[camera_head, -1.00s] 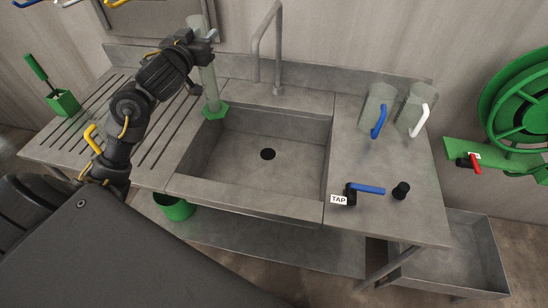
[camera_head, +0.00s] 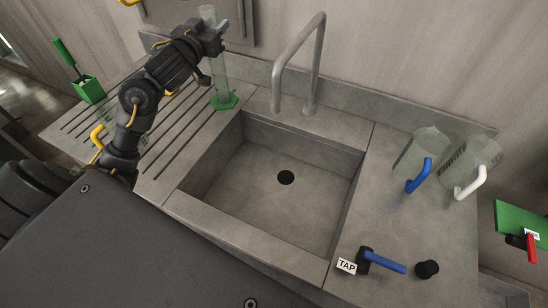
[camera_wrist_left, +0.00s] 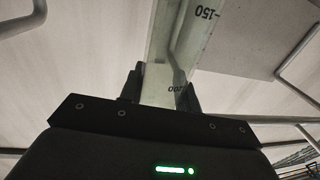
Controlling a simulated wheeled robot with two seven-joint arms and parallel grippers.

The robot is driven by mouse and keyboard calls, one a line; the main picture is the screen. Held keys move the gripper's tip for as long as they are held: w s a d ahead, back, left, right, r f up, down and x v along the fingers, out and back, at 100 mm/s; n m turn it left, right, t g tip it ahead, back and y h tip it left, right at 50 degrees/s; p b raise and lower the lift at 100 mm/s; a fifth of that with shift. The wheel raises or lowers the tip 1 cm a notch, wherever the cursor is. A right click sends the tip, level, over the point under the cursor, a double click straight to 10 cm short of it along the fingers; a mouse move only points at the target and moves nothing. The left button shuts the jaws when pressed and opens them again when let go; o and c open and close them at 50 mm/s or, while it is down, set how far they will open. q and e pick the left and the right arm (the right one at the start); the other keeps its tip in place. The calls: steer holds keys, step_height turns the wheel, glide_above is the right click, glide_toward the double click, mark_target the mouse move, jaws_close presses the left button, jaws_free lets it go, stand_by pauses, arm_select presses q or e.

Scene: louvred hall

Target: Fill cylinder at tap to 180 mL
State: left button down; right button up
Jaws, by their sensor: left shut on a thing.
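The clear measuring cylinder (camera_head: 220,72) stands roughly upright with its green foot (camera_head: 224,101) at the left rim of the sink. My left gripper (camera_head: 218,42) is shut on it near its top. In the left wrist view the cylinder (camera_wrist_left: 172,50) runs between the fingers, with marks 150 and 200 showing; I see no water in it. The tap spout (camera_head: 298,62) arches at the back of the sink (camera_head: 270,190), to the right of the cylinder. The tap lever (camera_head: 382,262) is blue, beside a TAP label (camera_head: 346,266). My right gripper is not in view.
Two clear jugs, one with a blue handle (camera_head: 419,176) and one with a white handle (camera_head: 470,184), stand on the right counter. A black knob (camera_head: 427,269) sits near the lever. A green brush holder (camera_head: 90,90) is at far left. The basin is empty.

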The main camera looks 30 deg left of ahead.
arm_select(q)
steer(key=s+d+f+m+g+h+b, duration=0.2)
steer(key=s+d+f+m+g+h, duration=0.2)
steer(key=d+f+m+h, duration=0.5)
steer(key=s+d+f+m+g+h+b, duration=0.1)
steer(key=s+d+f+m+g+h, duration=0.35)
steer(key=d+f+h, duration=0.8)
step_height(320, 180, down, 9)
steer(key=d+y, duration=0.2)
steer(key=y, duration=0.1)
steer(key=shift+d+t, duration=0.25)
steer(key=shift+t, duration=0.1)
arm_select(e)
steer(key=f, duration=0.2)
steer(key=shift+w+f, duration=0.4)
arm_select(q)
steer(key=shift+s, duration=0.1)
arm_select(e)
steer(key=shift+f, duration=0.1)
arm_select(q)
steer(key=c, duration=1)
jaws_free()
steer(key=shift+r, duration=0.1)
